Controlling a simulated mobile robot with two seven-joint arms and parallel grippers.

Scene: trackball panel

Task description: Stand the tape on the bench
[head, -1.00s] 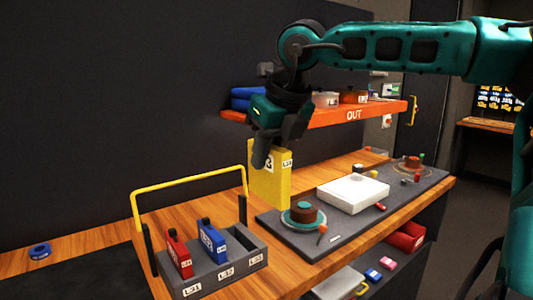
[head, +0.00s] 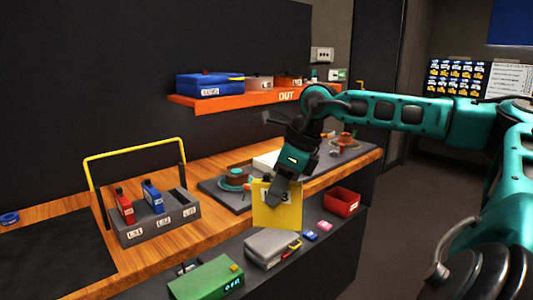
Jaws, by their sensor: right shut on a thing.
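My right gripper (head: 276,194) is shut on a flat yellow tape cartridge (head: 289,215) with a partly hidden label. The gripper grips it from above and covers part of its face. The cartridge hangs upright in front of the wooden bench (head: 225,233), overlapping its front edge in the head view. I cannot tell its exact gap to the edge. A grey slotted rack (head: 158,232) with a yellow handle stands on the bench at left. It holds a red cartridge (head: 124,207) and a blue cartridge (head: 153,197); its right slot looks empty. My left gripper is not in view.
A dark panel (head: 212,187) with round controls and a white box (head: 266,161) lies behind the cartridge. An orange OUT shelf (head: 228,101) is above. A lower shelf holds a green box (head: 206,279), a grey case (head: 271,247) and a red bin (head: 341,202). Bench wood right of the rack is clear.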

